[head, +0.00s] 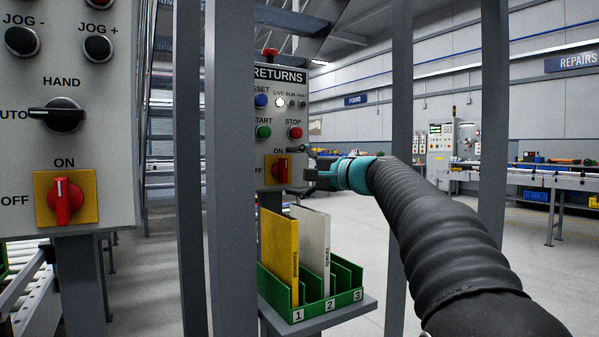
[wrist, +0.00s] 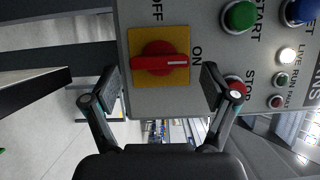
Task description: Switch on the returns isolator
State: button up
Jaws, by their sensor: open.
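The returns isolator is a red rotary handle (head: 280,168) on a yellow plate, low on the grey RETURNS panel (head: 285,135). The wrist view, turned sideways, shows the handle (wrist: 160,65) with its white mark at the end towards the ON label (wrist: 196,55). OFF is lettered a quarter turn away. My gripper (head: 298,164) is open in front of the panel, to the right of the handle in the head view. In the wrist view its two fingertips (wrist: 160,83) are on either side of the handle, with nothing gripped; I cannot tell the exact gap.
The white LIVE lamp (wrist: 287,56) is lit. A green rack (head: 310,305) with yellow and white binders stands below the panel. Grey posts (head: 232,170) flank it. A nearer panel (head: 70,120) at left has a similar red switch (head: 65,202).

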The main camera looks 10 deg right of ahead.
jog(key=v, duration=1.2)
jog(key=shift+d, duration=0.1)
